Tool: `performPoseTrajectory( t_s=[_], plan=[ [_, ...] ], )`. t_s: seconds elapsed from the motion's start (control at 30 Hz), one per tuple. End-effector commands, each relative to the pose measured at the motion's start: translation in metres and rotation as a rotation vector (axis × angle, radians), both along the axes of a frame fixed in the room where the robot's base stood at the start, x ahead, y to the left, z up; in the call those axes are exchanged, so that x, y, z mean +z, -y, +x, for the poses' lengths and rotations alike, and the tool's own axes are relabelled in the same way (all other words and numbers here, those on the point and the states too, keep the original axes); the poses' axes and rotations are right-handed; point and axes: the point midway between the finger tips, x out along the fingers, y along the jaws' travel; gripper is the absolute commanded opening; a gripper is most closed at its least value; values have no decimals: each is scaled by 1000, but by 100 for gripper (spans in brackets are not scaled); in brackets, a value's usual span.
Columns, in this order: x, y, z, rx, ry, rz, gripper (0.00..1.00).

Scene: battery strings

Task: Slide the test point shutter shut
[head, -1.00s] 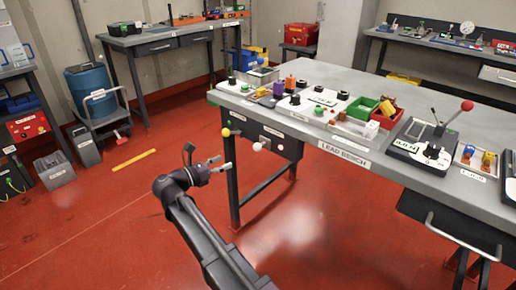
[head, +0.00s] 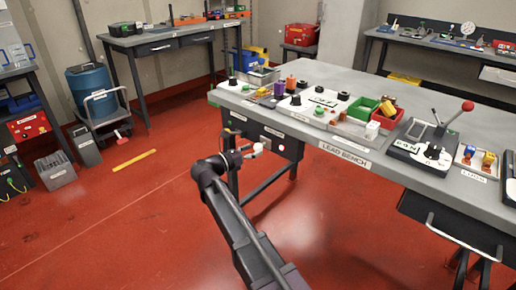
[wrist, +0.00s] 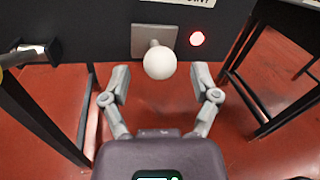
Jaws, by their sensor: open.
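A white ball knob (wrist: 160,62) on a short stem stands out from a small grey plate (wrist: 142,42) on the dark panel under the bench; I take the plate to be the test point shutter. A label (wrist: 188,3) ending in "POINT" is cut off above it. My gripper (wrist: 161,80) is open, its fingertips on either side of the knob's lower part, with a gap on each side. In the head view, my gripper (head: 252,151) is at the panel's front, by the white knob (head: 258,147). Whether the plate's opening is covered is unclear.
A red lit lamp (wrist: 197,38) sits right of the plate. A metal fitting (wrist: 35,52) with a yellow end sticks out at the left. Bench legs (wrist: 262,75) stand on both sides. The lead bench (head: 345,153) top above holds several parts.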

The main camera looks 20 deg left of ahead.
Motion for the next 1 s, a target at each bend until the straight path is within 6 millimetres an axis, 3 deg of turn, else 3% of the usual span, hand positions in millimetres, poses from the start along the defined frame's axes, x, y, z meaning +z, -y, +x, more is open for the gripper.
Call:
performPoseTrajectory(
  t_s=[0.2, 0.6, 0.67, 0.87, 1.0],
  plan=[
    [0, 10, 15, -1, 0, 0, 78],
    [0, 13, 19, -1, 0, 0, 78],
    [0, 13, 19, -1, 0, 0, 63],
    [0, 14, 19, -2, 0, 0, 4],
    [0, 14, 19, -2, 0, 0, 0]
  ],
)
